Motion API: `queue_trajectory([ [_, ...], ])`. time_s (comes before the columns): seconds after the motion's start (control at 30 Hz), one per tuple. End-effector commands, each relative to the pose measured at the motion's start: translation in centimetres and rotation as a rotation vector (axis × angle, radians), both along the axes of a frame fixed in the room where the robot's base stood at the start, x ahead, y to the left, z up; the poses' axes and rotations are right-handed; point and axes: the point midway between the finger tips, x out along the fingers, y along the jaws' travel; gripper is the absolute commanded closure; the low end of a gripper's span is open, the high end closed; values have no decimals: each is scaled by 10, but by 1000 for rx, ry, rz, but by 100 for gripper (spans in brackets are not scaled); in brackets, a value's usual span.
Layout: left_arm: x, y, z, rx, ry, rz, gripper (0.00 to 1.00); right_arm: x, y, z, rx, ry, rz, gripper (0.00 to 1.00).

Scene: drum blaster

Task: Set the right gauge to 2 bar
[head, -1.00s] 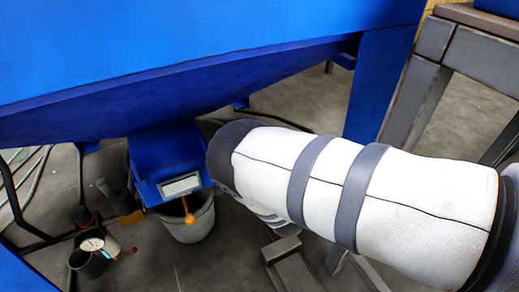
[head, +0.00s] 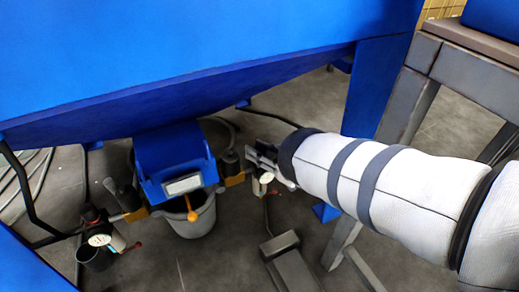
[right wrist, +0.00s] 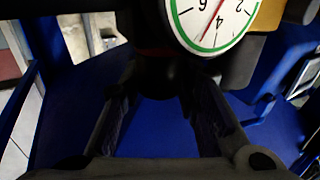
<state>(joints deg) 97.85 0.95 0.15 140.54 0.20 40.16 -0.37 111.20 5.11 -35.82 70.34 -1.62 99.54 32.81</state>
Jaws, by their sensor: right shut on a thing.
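The right gauge (head: 267,178) has a small white dial, right of the blue outlet under the hopper. In the right wrist view its dial (right wrist: 212,24) is large, green-rimmed and cut off by the top edge. Its red needle seems to lie between the 4 and the 6; the exact reading is unclear. A dark round knob (right wrist: 165,76) sits below the dial. My right gripper (head: 255,157) is at the gauge assembly. In the right wrist view its fingers (right wrist: 164,95) are shut on the knob, one on each side. My left gripper is not in view.
A second gauge (head: 99,240) with dark fittings stands at the lower left. The blue hopper (head: 200,60) overhangs everything. A blue leg (head: 378,90) stands behind my right arm.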

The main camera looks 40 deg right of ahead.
Motion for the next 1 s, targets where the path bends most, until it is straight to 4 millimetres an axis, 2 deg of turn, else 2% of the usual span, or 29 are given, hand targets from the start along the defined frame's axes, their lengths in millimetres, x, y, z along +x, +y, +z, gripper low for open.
queue_trajectory([
  [0.33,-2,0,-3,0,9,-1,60,0,0,-1,-2,1,127,99],
  [0.87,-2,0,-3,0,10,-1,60,0,0,-1,-1,2,148,99],
  [0.9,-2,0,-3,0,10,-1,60,0,0,-1,-1,2,148,64],
  [0.97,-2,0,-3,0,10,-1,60,0,0,-1,-1,2,148,51],
  [1.0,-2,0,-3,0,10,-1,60,0,0,-1,-1,2,148,50],
])
